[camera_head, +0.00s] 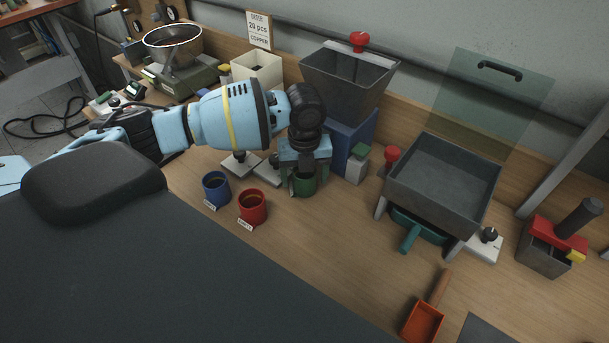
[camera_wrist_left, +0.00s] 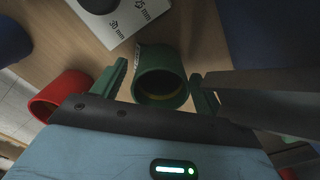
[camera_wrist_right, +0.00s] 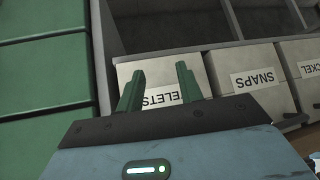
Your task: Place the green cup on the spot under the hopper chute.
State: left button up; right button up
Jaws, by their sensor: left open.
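The green cup (camera_head: 305,186) stands on the wooden bench in front of the blue stand (camera_head: 352,146) of the grey hopper (camera_head: 345,84). My left gripper (camera_head: 303,178) is over the cup. In the left wrist view the green cup (camera_wrist_left: 161,82) lies between the two spread fingers of the left gripper (camera_wrist_left: 158,88), with a visible gap on each side. The chute and the spot under it are hidden behind my arm in the head view. My right gripper (camera_wrist_right: 158,88) is open and empty in front of labelled bins, outside the head view.
A blue cup (camera_head: 216,188) and a red cup (camera_head: 252,207) stand left of the green cup. A grey tray on legs (camera_head: 443,185) stands to the right, with a red knob (camera_head: 392,156) between. An orange scoop (camera_head: 424,318) lies in front. Bench between red cup and scoop is clear.

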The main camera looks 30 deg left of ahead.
pick_arm(q)
notch_tip(320, 180, up, 12)
jog(key=shift+p, duration=0.3)
dwell(1.3)
